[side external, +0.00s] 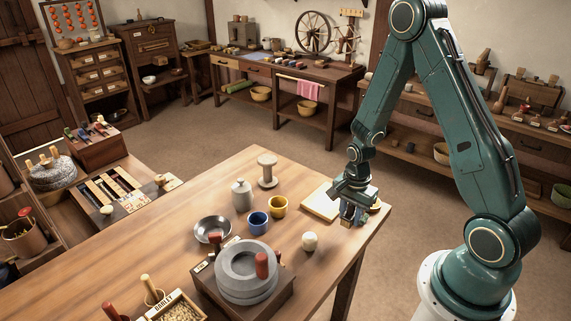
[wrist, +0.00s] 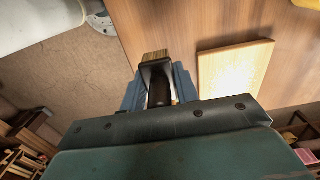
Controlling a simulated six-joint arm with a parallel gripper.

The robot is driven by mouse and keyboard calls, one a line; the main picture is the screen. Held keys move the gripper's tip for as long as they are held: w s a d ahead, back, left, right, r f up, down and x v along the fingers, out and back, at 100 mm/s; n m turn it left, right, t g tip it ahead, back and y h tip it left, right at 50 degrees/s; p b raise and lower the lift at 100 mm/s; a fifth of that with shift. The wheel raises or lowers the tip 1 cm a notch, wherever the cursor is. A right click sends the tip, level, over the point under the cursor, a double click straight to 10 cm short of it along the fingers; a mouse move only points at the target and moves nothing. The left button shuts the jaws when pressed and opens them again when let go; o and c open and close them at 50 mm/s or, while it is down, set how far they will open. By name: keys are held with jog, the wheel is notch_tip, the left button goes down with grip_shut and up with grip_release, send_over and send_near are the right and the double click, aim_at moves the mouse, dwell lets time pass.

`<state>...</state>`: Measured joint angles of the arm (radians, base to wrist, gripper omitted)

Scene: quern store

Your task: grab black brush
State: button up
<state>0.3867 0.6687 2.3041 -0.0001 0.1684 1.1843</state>
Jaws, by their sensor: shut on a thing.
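The black brush (wrist: 155,72) has a dark handle and tan bristles that point away from me in the wrist view. My gripper (side external: 352,208) is shut on it, with a blue-grey finger on each side of the handle. In the side view my gripper is low over the right end of the table, beside the pale wooden board (side external: 319,205). Most of the brush is hidden there by the fingers, and I cannot tell whether it touches the table.
A white egg-shaped thing (side external: 310,241), a yellow cup (side external: 278,207), a blue cup (side external: 258,222) and a stone quern (side external: 247,273) stand to the left on the table (side external: 150,240). The pale board (wrist: 235,72) lies right of the brush in the wrist view. The table edge is close.

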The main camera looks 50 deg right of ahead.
notch_tip(320, 180, up, 15)
dwell(0.5)
jog(key=shift+f, duration=0.1)
dwell(0.5)
